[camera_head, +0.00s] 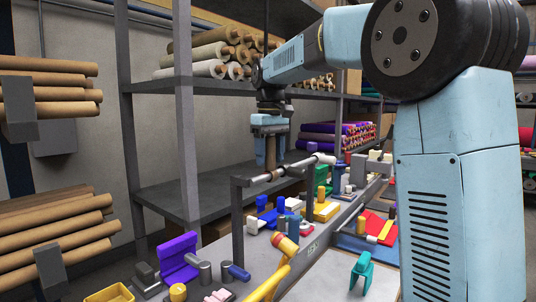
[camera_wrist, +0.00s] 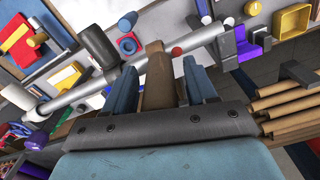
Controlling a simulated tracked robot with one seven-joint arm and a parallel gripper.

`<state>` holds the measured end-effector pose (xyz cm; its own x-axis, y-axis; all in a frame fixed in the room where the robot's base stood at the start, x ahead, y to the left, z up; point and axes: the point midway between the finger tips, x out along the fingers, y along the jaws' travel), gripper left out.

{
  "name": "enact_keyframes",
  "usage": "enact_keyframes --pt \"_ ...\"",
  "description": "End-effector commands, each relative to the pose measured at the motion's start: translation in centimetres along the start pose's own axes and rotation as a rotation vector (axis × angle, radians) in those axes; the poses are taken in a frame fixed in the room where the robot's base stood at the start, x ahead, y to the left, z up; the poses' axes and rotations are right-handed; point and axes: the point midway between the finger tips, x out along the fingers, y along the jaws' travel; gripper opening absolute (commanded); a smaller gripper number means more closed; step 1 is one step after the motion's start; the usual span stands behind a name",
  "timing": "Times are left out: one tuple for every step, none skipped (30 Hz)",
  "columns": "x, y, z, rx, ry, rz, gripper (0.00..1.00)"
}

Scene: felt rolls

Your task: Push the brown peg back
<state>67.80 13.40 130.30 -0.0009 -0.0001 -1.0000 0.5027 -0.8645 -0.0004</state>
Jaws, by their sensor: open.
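A brown, block-like piece (camera_wrist: 157,75), which looks like the brown peg, shows between my fingers in the wrist view. Its lower end is hidden behind the dark front edge of my gripper. My gripper (camera_head: 270,152) is open, pointing down over the back left part of the bench in the head view. Its two blue fingers (camera_wrist: 160,82) stand on either side of the brown piece, with narrow gaps showing. I cannot tell whether the piece touches anything of mine.
A pale bar (camera_head: 290,168) on dark posts runs across the bench close to my fingers; it also crosses the wrist view (camera_wrist: 90,90). A dark shelf (camera_head: 215,195) stands behind.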

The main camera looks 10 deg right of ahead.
Motion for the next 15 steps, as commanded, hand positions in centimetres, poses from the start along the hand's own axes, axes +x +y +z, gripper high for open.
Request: enact_keyframes --pt "-0.02 0.0 0.0 0.0 0.0 0.0 0.56" --pt "-0.02 0.01 0.0 0.0 0.0 0.0 0.56" --pt "-0.02 0.01 0.0 0.0 0.0 0.0 0.56" --pt "-0.03 0.01 0.0 0.0 0.0 0.0 0.54" --pt "-0.03 0.01 0.0 0.0 0.0 0.0 0.52" --pt "-0.03 0.01 0.0 0.0 0.0 0.0 0.48" --pt "-0.03 0.01 0.0 0.0 0.0 0.0 0.45" --pt "-0.04 0.01 0.0 0.0 0.0 0.0 0.42" --pt "-0.04 0.01 0.0 0.0 0.0 0.0 0.38" --pt "-0.04 0.02 0.0 0.0 0.0 0.0 0.35" --pt "-0.04 0.02 0.0 0.0 0.0 0.0 0.32" --pt "-0.04 0.02 0.0 0.0 0.0 0.0 0.29" --pt "-0.05 0.02 0.0 0.0 0.0 0.0 0.26" --pt "-0.05 0.02 0.0 0.0 0.0 0.0 0.23" --pt "-0.05 0.02 0.0 0.0 0.0 0.0 0.19"
